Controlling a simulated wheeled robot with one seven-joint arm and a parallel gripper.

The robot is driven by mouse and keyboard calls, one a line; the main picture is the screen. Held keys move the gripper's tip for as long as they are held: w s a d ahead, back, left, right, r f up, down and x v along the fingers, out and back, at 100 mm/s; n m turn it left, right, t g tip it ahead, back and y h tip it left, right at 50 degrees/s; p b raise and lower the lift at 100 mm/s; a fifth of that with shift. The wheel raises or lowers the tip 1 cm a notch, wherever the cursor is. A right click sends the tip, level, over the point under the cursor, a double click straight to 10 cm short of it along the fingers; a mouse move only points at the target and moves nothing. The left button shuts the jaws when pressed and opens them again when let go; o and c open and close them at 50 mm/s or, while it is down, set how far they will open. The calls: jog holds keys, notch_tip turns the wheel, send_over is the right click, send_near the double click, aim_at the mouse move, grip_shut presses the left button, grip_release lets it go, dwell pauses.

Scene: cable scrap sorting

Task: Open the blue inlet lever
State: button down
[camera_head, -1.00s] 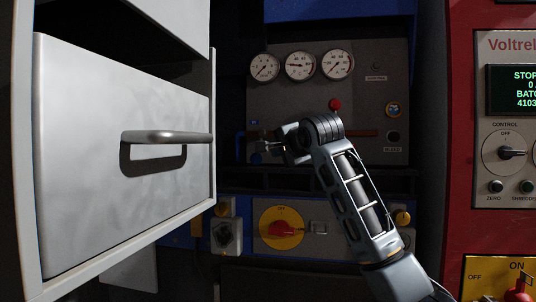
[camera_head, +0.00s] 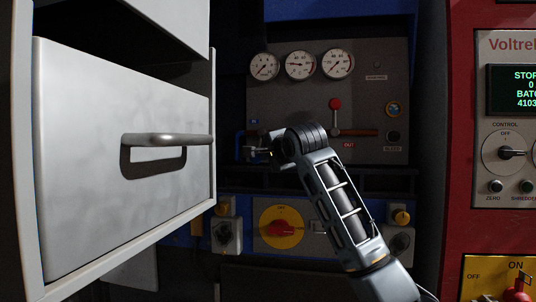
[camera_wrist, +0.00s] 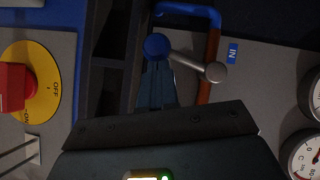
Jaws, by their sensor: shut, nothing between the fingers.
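The blue inlet lever shows in the wrist view as a blue ball knob (camera_wrist: 157,46) on a short metal arm that runs to a round silver pivot (camera_wrist: 215,72), beside a blue IN label (camera_wrist: 232,53). My gripper (camera_wrist: 158,66) is shut and empty, its fingertips right at the knob's edge; I cannot tell whether they touch it. In the head view my gripper (camera_head: 256,153) is at the left of the gauge panel and largely hides the lever.
A red-knobbed lever (camera_head: 335,105) with an OUT label stands right of my gripper. Three gauges (camera_head: 300,66) are above. A yellow-and-red rotary switch (camera_head: 282,228) is below. An open grey drawer (camera_head: 80,180) juts out close on the left. A red control cabinet (camera_head: 460,130) stands right.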

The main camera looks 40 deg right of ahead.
jog(key=shift+w+a, duration=0.1)
jog(key=shift+a, duration=0.05)
jog(key=w+a+r+m+t+h+b, duration=0.1)
jog(key=w+a+m+t+h+b, duration=0.1)
jog(key=m, duration=0.6)
jog(key=w+a+r+m+t+h+b, duration=0.1)
jog(key=w+a+m+t+h+b, duration=0.1)
jog(key=m+h, duration=0.3)
jog(key=w+m, duration=0.1)
jog(key=m, duration=0.2)
jog(key=shift+w+r+h+b, duration=0.25)
jog(key=shift+h+b, duration=0.05)
jog(key=shift+a+r+t, duration=0.1)
jog(key=shift+a+t, duration=0.05)
jog(key=shift+t, duration=0.15)
